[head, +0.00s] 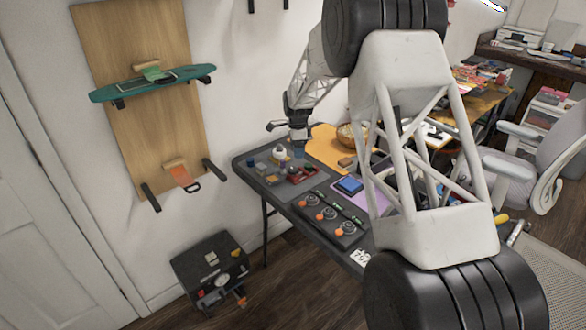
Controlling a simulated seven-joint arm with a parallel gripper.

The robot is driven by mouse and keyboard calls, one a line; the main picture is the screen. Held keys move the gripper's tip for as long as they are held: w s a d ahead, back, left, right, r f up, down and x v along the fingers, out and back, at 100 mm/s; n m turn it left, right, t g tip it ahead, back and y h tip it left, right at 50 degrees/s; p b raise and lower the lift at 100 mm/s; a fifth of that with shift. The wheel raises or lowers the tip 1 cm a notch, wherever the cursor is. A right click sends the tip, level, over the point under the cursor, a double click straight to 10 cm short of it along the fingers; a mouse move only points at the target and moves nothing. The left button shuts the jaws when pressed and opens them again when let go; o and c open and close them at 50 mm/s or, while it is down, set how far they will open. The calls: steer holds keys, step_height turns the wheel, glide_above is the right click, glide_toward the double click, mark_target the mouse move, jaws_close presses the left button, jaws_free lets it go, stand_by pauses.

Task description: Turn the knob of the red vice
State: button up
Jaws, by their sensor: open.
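The red vice (303,173) is small in the head view and sits on the dark table, near its back left part. Its knob is too small to make out clearly. My gripper (286,134) is above the table, up and slightly left of the vice in the picture. It is open, with one finger pointing left and the other pointing down. It appears empty and apart from the vice.
The dark table (289,191) holds a white round item (280,153), a blue block (349,185) on a purple mat, and several orange-marked round parts. A bowl (346,135) stands on an orange mat behind. A black box (207,270) stands on the floor.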

mark_target(293, 168)
steer(key=shift+m, duration=0.3)
steer(key=f, duration=0.1)
steer(key=w+a+f, duration=0.1)
steer(key=w+f, duration=0.1)
steer(key=shift+a, duration=0.4)
steer(key=shift+s+f, duration=0.1)
steer(key=shift+f, duration=3.85)
steer(key=c, duration=0.9)
